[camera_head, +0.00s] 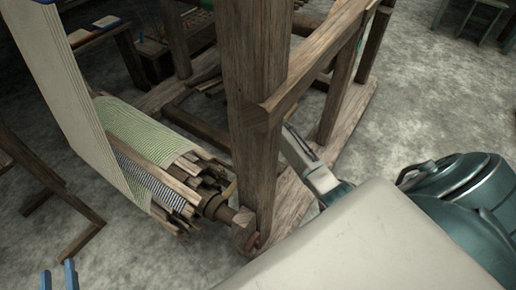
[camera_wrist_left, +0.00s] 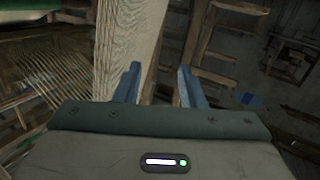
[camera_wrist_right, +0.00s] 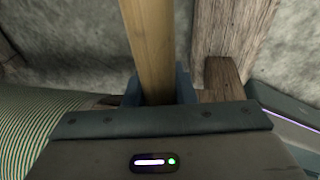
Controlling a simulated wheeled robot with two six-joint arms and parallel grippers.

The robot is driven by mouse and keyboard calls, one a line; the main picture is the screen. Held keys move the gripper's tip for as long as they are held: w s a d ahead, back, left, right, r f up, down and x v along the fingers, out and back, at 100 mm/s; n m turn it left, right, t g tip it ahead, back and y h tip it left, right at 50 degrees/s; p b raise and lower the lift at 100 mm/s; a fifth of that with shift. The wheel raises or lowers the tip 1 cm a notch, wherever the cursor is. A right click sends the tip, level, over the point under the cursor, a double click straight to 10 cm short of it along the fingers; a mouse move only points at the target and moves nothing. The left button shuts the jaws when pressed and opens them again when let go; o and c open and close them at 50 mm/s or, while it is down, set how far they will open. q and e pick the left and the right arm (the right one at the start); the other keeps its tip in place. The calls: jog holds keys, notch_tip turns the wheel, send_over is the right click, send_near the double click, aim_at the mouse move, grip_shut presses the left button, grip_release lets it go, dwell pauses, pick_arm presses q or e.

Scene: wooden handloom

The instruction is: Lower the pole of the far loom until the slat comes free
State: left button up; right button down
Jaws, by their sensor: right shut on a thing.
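My right gripper (camera_wrist_right: 158,92) is shut on a pale wooden pole (camera_wrist_right: 150,45) in the right wrist view. The pole runs away from between the fingers. In the head view the right gripper is mostly hidden behind the upright post and my arm. The roller (camera_head: 212,206) of the loom, wrapped in several wooden slats (camera_head: 188,172) and striped cloth (camera_head: 140,130), sits left of the post. I cannot tell which slat is the task's one. My left gripper (camera_head: 58,276) is at the lower left, its blue fingers apart and empty; they also show in the left wrist view (camera_wrist_left: 158,88).
A thick wooden post (camera_head: 253,100) with a side rail (camera_head: 320,55) stands in the middle. A pale sheet of warp (camera_head: 68,95) hangs at the left. Wooden frame legs (camera_head: 45,175) stand at the far left. Grey floor (camera_head: 430,100) is open at the right.

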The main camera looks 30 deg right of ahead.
pick_arm(q)
jog(key=shift+w+a+r+t, duration=0.1)
jog(key=shift+r+t, duration=0.1)
jog(key=shift+r, duration=0.2)
jog(key=shift+w+a+r+t, duration=0.1)
jog(key=shift+r+t, duration=0.1)
jog(key=shift+r, duration=0.15)
pick_arm(e)
jog(key=shift+f, duration=0.25)
jog(key=c, duration=1.2)
grip_release()
